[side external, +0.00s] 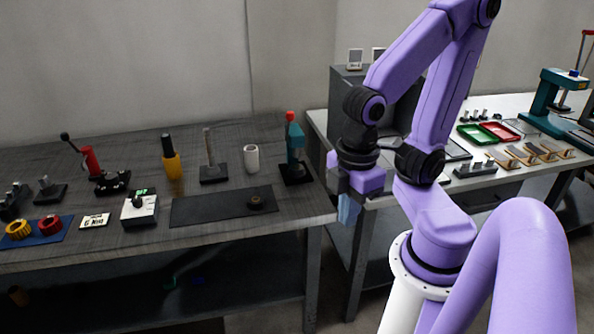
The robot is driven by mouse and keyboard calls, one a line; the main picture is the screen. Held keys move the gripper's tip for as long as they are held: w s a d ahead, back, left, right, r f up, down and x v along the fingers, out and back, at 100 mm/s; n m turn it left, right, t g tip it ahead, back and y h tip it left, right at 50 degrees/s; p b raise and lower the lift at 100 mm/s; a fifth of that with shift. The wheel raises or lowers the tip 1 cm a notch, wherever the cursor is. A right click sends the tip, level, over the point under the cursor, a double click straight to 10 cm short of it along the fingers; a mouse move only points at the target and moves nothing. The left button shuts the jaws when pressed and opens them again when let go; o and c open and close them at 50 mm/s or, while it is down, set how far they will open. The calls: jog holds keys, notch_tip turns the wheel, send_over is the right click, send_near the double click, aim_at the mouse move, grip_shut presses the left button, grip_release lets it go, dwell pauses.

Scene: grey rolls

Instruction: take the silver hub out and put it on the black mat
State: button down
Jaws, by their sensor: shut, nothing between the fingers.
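The black mat (205,208) lies flat near the front edge of the grey table. No clearly silver hub shows elsewhere in this view. My gripper (348,212) hangs pointing down past the table's right end, to the right of the mat and well apart from it. Its bluish fingers are shut and empty.
A teal press (294,150) with a red knob stands between mat and gripper. Behind the mat are a white cup (251,158), a post on a black base (212,165) and a yellow bottle (172,160). A white device (140,208) stands left. The mat's left part is clear.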

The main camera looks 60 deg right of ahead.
jog(key=shift+c, duration=1.6)
grip_release()
